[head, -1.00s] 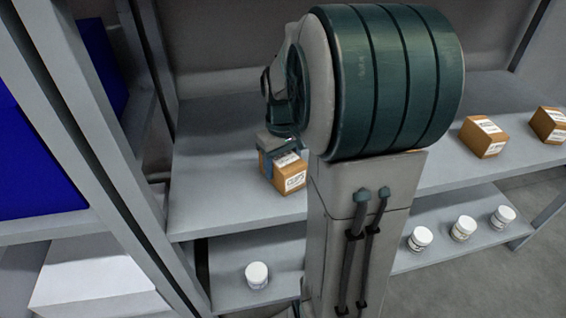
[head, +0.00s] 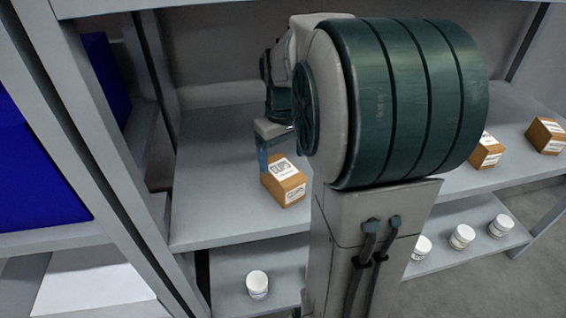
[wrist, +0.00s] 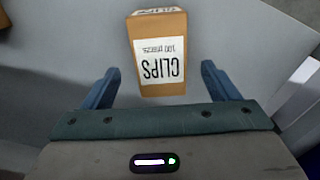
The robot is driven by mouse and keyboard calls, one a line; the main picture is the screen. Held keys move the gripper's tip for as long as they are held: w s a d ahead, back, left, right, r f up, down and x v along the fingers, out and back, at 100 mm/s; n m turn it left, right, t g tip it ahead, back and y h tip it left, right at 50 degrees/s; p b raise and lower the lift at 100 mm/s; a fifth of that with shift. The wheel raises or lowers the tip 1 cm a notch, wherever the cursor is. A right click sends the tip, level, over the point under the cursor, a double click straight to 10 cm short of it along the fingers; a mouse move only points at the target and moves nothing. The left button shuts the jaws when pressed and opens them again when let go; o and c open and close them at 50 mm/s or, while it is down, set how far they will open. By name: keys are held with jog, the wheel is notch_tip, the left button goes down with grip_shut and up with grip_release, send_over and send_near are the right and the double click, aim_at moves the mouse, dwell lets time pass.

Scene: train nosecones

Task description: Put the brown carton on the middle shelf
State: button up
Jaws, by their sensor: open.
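A brown carton (head: 284,183) with a white label stands on the grey middle shelf (head: 215,215), left of my arm. In the wrist view the carton (wrist: 160,75) shows the label "CLIPS", upside down in the picture. My gripper (wrist: 160,92) is open, with one blue finger on each side of the carton's near end and a visible gap on both sides. In the head view my gripper (head: 268,158) is at the carton's left rear, partly hidden by the carton. The carton appears to rest on the shelf.
Two more brown cartons, one (head: 486,152) partly behind my arm and one (head: 546,136) farther right, stand on the same shelf. White jars (head: 257,285) stand on the lower shelf. A grey upright (head: 100,150) and a blue box (head: 40,170) are at left.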

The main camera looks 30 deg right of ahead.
jog(key=shift+s+a+r, duration=0.15)
jog(key=shift+a+r, duration=0.05)
jog(key=shift+r, duration=0.15)
jog(key=s+a+f+m+t, duration=0.1)
jog(key=s+a+f, duration=0.3)
jog(key=s+a, duration=0.6)
jog(key=shift+s+a+t, duration=0.3)
jog(key=shift+s+a, duration=0.05)
jog(key=shift+s, duration=0.65)
notch_tip(320, 180, up, 21)
jog(key=t+p, duration=0.1)
jog(key=p, duration=1.7)
jog(key=shift+a+p, duration=0.2)
jog(key=shift+p, duration=0.2)
jog(key=shift+w+f, duration=0.1)
